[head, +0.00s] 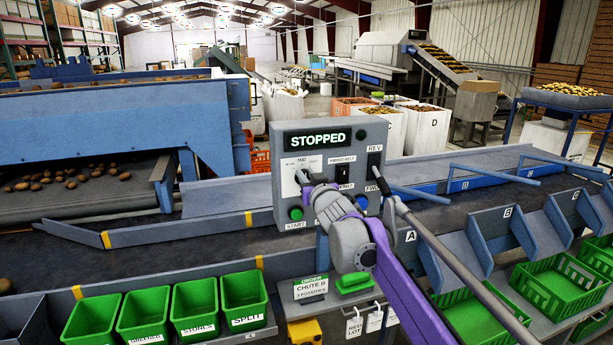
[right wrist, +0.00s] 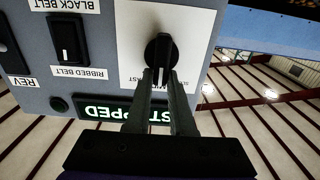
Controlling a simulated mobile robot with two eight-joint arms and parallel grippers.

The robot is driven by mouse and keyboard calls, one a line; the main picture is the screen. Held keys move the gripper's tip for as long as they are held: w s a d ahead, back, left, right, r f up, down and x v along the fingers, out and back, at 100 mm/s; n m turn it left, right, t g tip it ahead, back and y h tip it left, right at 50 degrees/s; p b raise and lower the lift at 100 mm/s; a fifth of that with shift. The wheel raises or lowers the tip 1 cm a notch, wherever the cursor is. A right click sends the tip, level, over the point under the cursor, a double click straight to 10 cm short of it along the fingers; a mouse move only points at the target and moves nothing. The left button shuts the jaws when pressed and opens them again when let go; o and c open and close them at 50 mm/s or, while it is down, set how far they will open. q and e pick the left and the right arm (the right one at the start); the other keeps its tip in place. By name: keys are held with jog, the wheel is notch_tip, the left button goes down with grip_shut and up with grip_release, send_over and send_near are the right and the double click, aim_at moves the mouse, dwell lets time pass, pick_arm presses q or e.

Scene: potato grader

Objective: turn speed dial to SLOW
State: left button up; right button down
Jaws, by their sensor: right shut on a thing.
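The black speed dial (right wrist: 159,48) sits on a white label plate on the grey control panel (head: 349,136). My right gripper (right wrist: 161,80) is shut on the dial, one finger on each side of its grip. In the head view my right gripper (head: 304,182) reaches the panel's left side and largely covers the dial. "MID" shows just above it; the other dial labels are mostly hidden. In the upside-down wrist view the dial's grip points down, toward the display side. The display (head: 318,139) reads STOPPED. My left gripper is not in view.
The panel also has a green START button (head: 296,213), a blue button (head: 361,202) and black belt switches (head: 343,174). Green bins (head: 233,300) stand below the dark conveyor. Blue-grey chutes and green crates (head: 556,281) lie to the right.

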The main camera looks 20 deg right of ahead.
pick_arm(q)
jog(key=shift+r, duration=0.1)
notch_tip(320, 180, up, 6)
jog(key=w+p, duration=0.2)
jog(key=p, duration=0.2)
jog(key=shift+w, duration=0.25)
pick_arm(e)
jog(key=shift+a+f+n, duration=0.1)
jog(key=shift+a+n, duration=0.15)
jog(key=shift+n, duration=1.1)
jog(key=shift+a+f+n, duration=0.1)
jog(key=shift+a+n, duration=0.1)
jog(key=shift+n, duration=1.1)
jog(key=shift+a+n, duration=0.25)
jog(key=shift+n, duration=1.1)
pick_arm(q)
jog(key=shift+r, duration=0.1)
pick_arm(e)
jog(key=c, duration=0.8)
grip_release()
jog(key=shift+s+f, duration=0.1)
